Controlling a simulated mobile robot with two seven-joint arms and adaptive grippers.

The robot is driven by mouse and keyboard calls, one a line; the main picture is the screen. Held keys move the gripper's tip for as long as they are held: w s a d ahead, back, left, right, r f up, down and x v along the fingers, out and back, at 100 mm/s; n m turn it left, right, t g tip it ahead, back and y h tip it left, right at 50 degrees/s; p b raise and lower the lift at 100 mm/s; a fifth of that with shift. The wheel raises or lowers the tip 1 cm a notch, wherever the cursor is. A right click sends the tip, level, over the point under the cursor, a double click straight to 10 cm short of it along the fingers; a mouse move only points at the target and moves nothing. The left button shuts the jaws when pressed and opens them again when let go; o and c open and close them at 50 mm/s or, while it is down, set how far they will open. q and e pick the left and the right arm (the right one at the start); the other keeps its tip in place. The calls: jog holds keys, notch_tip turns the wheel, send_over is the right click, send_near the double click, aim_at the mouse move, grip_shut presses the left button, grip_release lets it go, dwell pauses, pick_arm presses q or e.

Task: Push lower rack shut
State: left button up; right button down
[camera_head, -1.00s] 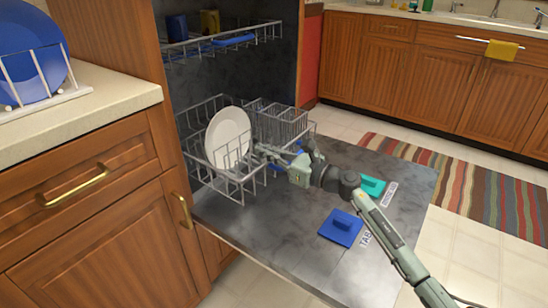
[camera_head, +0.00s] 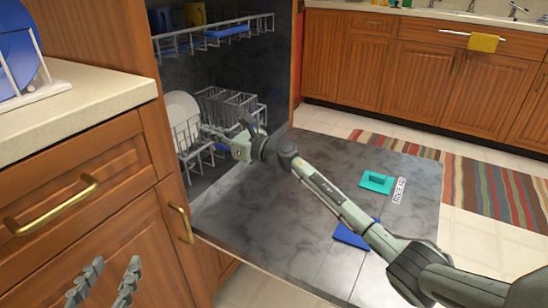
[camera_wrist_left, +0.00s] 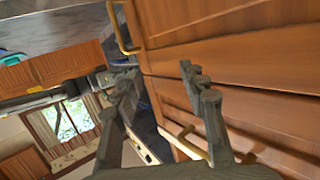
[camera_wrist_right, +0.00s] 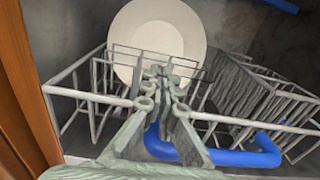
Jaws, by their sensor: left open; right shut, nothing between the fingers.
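The lower rack (camera_head: 183,142) is a grey wire basket inside the dishwasher, holding a white plate (camera_head: 181,107) and a wire cutlery basket (camera_head: 240,103). My right gripper (camera_head: 207,132) is shut and empty at the rack's front edge. In the right wrist view its fingertips (camera_wrist_right: 160,88) overlap the rack's front rail (camera_wrist_right: 88,96), with the plate (camera_wrist_right: 160,35) behind; whether they touch is unclear. A blue handle-like part (camera_wrist_right: 230,158) lies below. My left gripper (camera_head: 105,285) is open and empty in front of the wooden cabinet; its fingers (camera_wrist_left: 165,95) also show in the left wrist view.
The open dishwasher door (camera_head: 300,190) lies flat below my right arm. A teal block (camera_head: 376,182) and a partly hidden blue block (camera_head: 350,236) lie on it. The upper rack (camera_head: 212,32) is above. A counter (camera_head: 85,112) stands at left.

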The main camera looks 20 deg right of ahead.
aim_at(192, 127)
jog(key=b+x, duration=0.1)
jog(key=x, duration=0.3)
jog(key=shift+a+f+b, duration=0.1)
jog(key=shift+f+b, duration=0.05)
jog(key=shift+b, duration=0.25)
jog(key=b+x, duration=0.1)
jog(key=x, duration=0.1)
jog(key=shift+w+a, duration=0.15)
jog(key=shift+w, duration=0.15)
jog(key=shift+w+a+b, duration=0.35)
jog(key=shift+w+b, duration=0.05)
jog(key=shift+w, duration=0.05)
pick_arm(q)
notch_tip(192, 127, up, 15)
jog(key=s+d+t+h, duration=0.2)
jog(key=t+h, duration=0.2)
jog(key=t, duration=0.4)
jog(key=shift+s+d+t, duration=0.3)
jog(key=shift+s+d, duration=0.05)
pick_arm(e)
jog(key=shift+r, duration=0.3)
pick_arm(q)
jog(key=shift+f, duration=0.1)
pick_arm(e)
jog(key=shift+d, duration=0.1)
